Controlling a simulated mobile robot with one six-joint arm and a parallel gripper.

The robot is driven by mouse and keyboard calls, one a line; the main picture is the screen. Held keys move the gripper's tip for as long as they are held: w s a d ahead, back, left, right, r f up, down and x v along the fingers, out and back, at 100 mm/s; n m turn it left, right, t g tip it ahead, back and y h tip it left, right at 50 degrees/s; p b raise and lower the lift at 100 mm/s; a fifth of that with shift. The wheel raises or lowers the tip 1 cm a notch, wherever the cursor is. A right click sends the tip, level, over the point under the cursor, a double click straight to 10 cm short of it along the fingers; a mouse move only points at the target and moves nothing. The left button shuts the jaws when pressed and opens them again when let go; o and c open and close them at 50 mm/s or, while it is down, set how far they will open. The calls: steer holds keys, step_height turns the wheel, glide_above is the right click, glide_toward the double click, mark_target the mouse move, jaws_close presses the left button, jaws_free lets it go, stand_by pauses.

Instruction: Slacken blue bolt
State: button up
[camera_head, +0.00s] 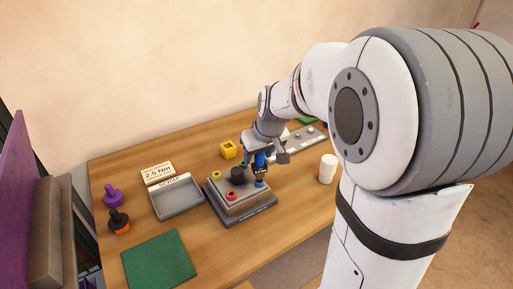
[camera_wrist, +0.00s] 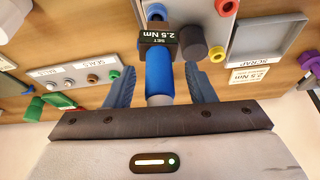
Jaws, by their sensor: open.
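The blue bolt (camera_head: 260,183) sits at the right corner of a grey block fixture (camera_head: 240,200). Its blue head also shows at the top of the wrist view (camera_wrist: 157,11). A driver with a blue grip (camera_wrist: 159,72) and a black box reading "SET 2.5 Nm" (camera_wrist: 158,37) stands over the blue bolt, in line with it. Whether its tip touches the bolt is hidden by the box. My gripper (camera_wrist: 160,78) is open, with one finger on each side of the blue grip and gaps showing. In the head view my gripper (camera_head: 264,147) is above the fixture.
The fixture also carries a red bolt (camera_head: 231,195), a yellow bolt (camera_head: 217,175) and a dark cylinder (camera_head: 238,174). A scrap tray (camera_head: 177,205) stands left. A yellow block (camera_head: 228,150), a seals rack (camera_head: 306,140) and a white cup (camera_head: 327,169) stand around. A green mat (camera_head: 158,260) lies front left.

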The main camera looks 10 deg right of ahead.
jaws_close()
stand_by(0.6)
